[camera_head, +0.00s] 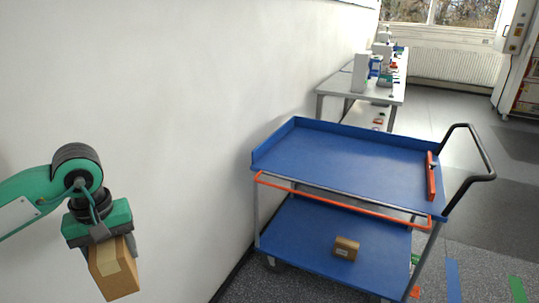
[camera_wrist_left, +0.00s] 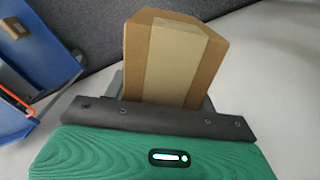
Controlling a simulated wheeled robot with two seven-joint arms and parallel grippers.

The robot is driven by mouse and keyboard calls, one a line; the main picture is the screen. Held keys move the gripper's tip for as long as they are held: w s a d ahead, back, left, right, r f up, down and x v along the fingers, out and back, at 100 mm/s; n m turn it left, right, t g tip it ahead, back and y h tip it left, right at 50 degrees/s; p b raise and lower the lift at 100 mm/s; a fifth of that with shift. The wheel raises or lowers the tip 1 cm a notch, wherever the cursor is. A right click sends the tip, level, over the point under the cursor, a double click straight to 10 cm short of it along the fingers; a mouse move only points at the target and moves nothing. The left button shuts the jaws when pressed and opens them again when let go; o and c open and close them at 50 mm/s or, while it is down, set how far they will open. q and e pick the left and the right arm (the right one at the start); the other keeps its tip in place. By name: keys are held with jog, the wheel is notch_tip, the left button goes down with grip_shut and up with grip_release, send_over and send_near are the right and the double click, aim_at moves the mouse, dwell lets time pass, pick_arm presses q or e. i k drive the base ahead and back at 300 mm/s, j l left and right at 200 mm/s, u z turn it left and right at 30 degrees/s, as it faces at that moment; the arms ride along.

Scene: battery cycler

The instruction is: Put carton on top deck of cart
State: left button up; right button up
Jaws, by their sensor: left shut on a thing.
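A brown carton (camera_head: 113,268) with a paler tape strip is in my left gripper (camera_head: 104,243) at the lower left of the head view. The gripper is shut on it, and the carton hangs off the floor, beside the white wall. In the left wrist view the carton (camera_wrist_left: 172,62) sticks out beyond the gripper (camera_wrist_left: 165,100). The cart's blue top deck (camera_head: 350,160) is to the right of the gripper, apart from it. The top deck is mostly bare, with an orange-red bar (camera_head: 431,177) at its right end. My right gripper is not in view.
A small brown box (camera_head: 346,248) sits on the cart's blue lower deck (camera_head: 300,235). An orange rail (camera_head: 330,203) runs along the cart's near side, and a black handle (camera_head: 483,155) rises at its right. A table (camera_head: 340,85) with equipment stands behind.

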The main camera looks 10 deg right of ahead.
aim_at(342, 164)
jog(key=i+l+z, duration=0.1)
jog(key=z, duration=0.25)
jog(key=i+l+z, duration=0.15)
jog(key=z, duration=0.2)
jog(key=i+l+z, duration=0.3)
jog(key=i+l, duration=0.25)
jog(key=i, duration=0.2)
jog(key=i+l, duration=0.2)
jog(key=i, duration=0.25)
jog(key=i+l, duration=0.25)
jog(key=i, duration=0.2)
jog(key=i+l, duration=0.25)
jog(key=i, duration=0.2)
